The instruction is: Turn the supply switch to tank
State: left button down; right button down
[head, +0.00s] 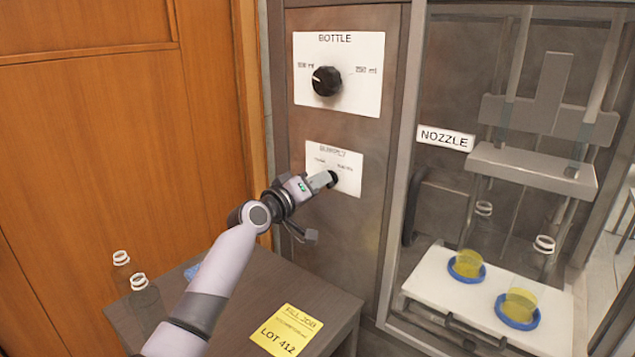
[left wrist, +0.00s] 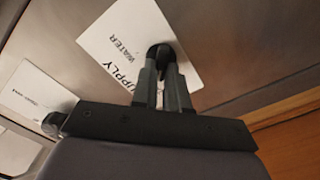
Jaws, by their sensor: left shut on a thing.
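The supply switch is a small black knob (left wrist: 160,55) on a white plate (head: 347,160) low on the grey cabinet front. In the head view the plate reads SUPPLY, with two smaller labels that are hard to read. The wrist view shows the word WATER on it. My left gripper (head: 327,181) is at the plate and shut on the knob; its two fingers (left wrist: 163,75) sit either side of it in the wrist view. The fingers and arm hide most of the knob in the head view, and its pointer direction cannot be told. My right gripper is not in view.
A bottle-size dial (head: 326,81) sits above on its own plate. A nozzle bay (head: 440,285) with two bottles in blue rings is at the right. A table (head: 262,275) below bears two clear bottles (head: 146,300) and a yellow note (head: 286,330).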

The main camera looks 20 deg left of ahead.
pick_arm(q)
jog(key=c, duration=1.1)
grip_release()
jog(key=shift+c, duration=0.2)
jog(key=v, duration=0.7)
jog(key=shift+s, duration=0.1)
